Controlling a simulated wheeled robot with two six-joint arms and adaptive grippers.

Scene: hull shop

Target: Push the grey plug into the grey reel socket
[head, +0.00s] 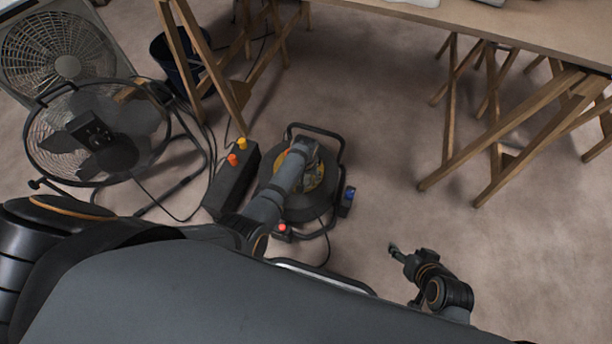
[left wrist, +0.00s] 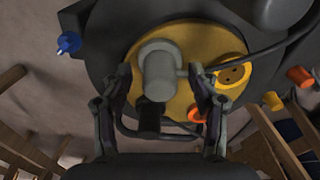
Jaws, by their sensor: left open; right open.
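The grey plug (left wrist: 160,72) stands on the yellow face of the cable reel (left wrist: 222,52), between the fingers of my left gripper (left wrist: 160,80) in the left wrist view. A dark cord leaves its right side. My left gripper's fingers are open, one on each side of the plug. The plug hides what lies under it, so I cannot tell whether it is seated in the grey socket. A bare round socket (left wrist: 232,75) shows to its right. In the head view my left gripper (head: 306,150) is over the reel (head: 318,205). My right gripper (head: 394,249) is open and empty, low at right.
A black box (head: 231,185) with orange and yellow plugs stands left of the reel. A blue plug (head: 349,193) is at the reel's right. A fan (head: 95,133) stands at left. Wooden trestles (head: 500,150) stand under the table (head: 500,28).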

